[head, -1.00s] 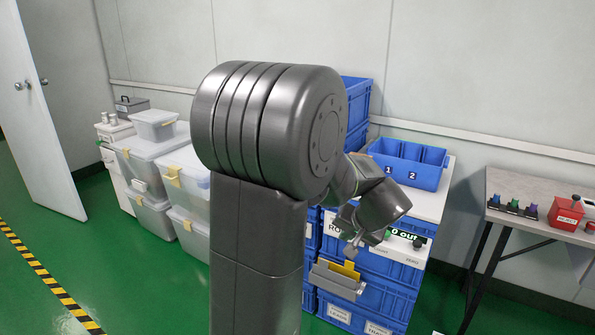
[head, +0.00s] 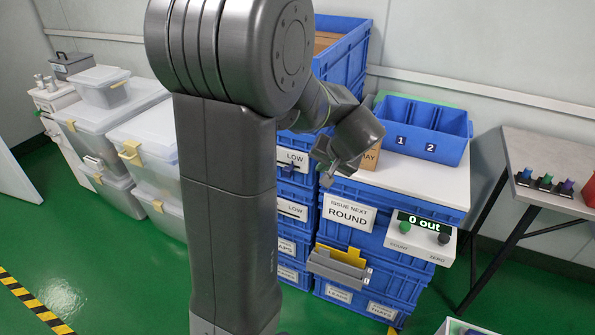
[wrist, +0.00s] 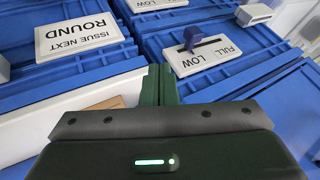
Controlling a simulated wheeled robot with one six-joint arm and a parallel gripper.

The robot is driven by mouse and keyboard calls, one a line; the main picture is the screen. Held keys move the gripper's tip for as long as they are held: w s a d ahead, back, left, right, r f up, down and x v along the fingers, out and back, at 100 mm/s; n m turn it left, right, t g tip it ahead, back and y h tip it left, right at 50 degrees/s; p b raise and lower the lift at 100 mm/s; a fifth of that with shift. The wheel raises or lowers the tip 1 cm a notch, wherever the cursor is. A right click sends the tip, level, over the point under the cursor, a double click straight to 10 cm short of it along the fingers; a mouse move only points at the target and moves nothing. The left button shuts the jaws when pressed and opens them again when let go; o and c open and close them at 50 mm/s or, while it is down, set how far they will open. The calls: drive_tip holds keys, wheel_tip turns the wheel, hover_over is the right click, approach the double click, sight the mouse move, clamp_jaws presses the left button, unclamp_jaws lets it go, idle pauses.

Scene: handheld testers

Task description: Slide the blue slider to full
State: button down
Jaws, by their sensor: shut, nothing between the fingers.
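The blue slider (wrist: 193,36) stands up from a slot in a white plate (wrist: 212,55) marked FULL and LOW in the wrist view. In the head view my gripper (head: 327,180) is to the right of the plate.
A second LOW plate (head: 292,209) is below. The sign ISSUE NEXT ROUND (head: 348,213) and a counter box (head: 420,238) reading 0 Out are to the right, with a yellow-and-grey tray (head: 340,265) below. Blue numbered bins (head: 424,128) stand on the white top.

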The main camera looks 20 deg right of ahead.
sight(289, 170)
drive_tip(key=w+a+f, duration=0.2)
drive_tip(key=w+f, duration=0.6)
drive_tip(key=w, duration=0.1)
drive_tip(key=shift+a+b, duration=0.4)
drive_tip(key=shift+b, duration=0.05)
drive_tip(key=w+a, duration=0.5)
drive_tip(key=w, duration=0.1)
drive_tip(key=shift+p, duration=0.3)
drive_tip(key=shift+s, duration=0.1)
